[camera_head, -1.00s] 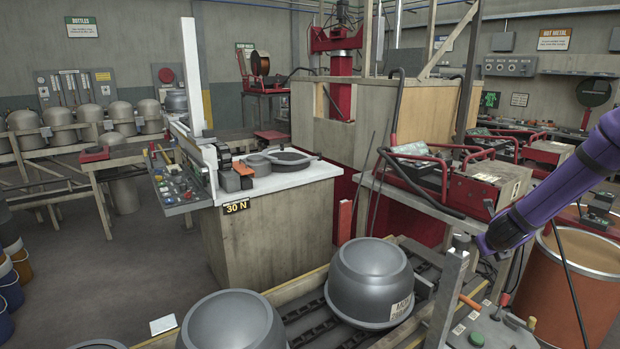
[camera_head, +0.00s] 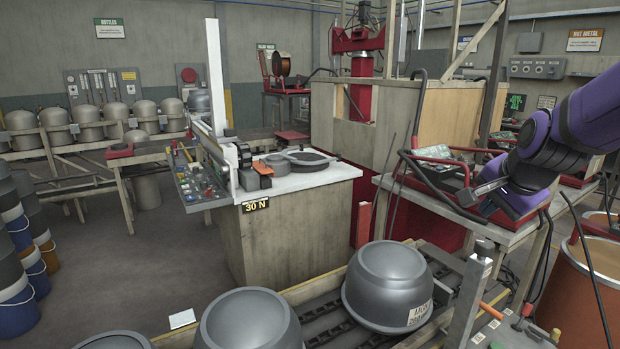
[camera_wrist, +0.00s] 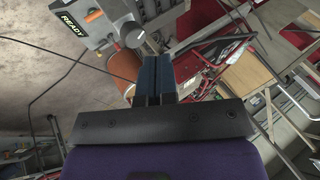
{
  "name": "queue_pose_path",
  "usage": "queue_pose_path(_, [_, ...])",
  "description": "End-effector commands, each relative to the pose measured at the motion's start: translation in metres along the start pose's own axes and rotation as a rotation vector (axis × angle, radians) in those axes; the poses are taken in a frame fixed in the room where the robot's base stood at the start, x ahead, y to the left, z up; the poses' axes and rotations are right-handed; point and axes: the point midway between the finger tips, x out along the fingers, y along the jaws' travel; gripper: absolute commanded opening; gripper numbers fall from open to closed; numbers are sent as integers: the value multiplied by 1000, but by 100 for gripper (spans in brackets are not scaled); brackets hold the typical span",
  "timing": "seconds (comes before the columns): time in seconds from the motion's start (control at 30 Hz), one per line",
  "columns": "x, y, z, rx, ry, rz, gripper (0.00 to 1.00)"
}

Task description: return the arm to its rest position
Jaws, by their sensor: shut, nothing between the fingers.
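My purple arm (camera_head: 570,135) comes in from the right edge of the head view, raised and folded. My gripper (camera_head: 478,196) is at its end, in front of the red-framed bench on the right. In the wrist view my gripper (camera_wrist: 153,62) shows its two dark blue fingers side by side, shut with nothing between them. Beyond the fingertips in that view is a grey box with a READY label (camera_wrist: 82,20). The gripper appears apart from everything around it.
Grey metal domes (camera_head: 388,285) sit on a rail conveyor below, left of the arm. A grey post (camera_head: 468,298) stands beside it. A wooden cabinet (camera_head: 285,235) stands mid-view. An orange drum (camera_head: 590,285) is at lower right.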

Motion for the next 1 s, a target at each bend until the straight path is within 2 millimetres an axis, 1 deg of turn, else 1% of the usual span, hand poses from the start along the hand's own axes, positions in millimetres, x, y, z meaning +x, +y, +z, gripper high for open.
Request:
queue_pose_path(0.03, [-17,3,10,-87,-5,1,0])
queue_pose_path(0.2, [-64,24,39,-378,-36,28,0])
queue_pose_path(0.27, [-80,34,48,-477,-48,36,0])
queue_pose_path(0.4, [-114,60,68,-703,-77,51,0])
queue_pose_path(0.5, [-133,80,78,-845,-98,60,0])
queue_pose_path(0.6, [-146,96,85,-955,-116,66,0])
queue_pose_path(0.73, [-156,111,90,-1042,-133,70,0])
queue_pose_path(0.83, [-159,115,91,-1071,-138,73,0])
queue_pose_path(1.0, [-159,115,91,-1071,-138,73,0])
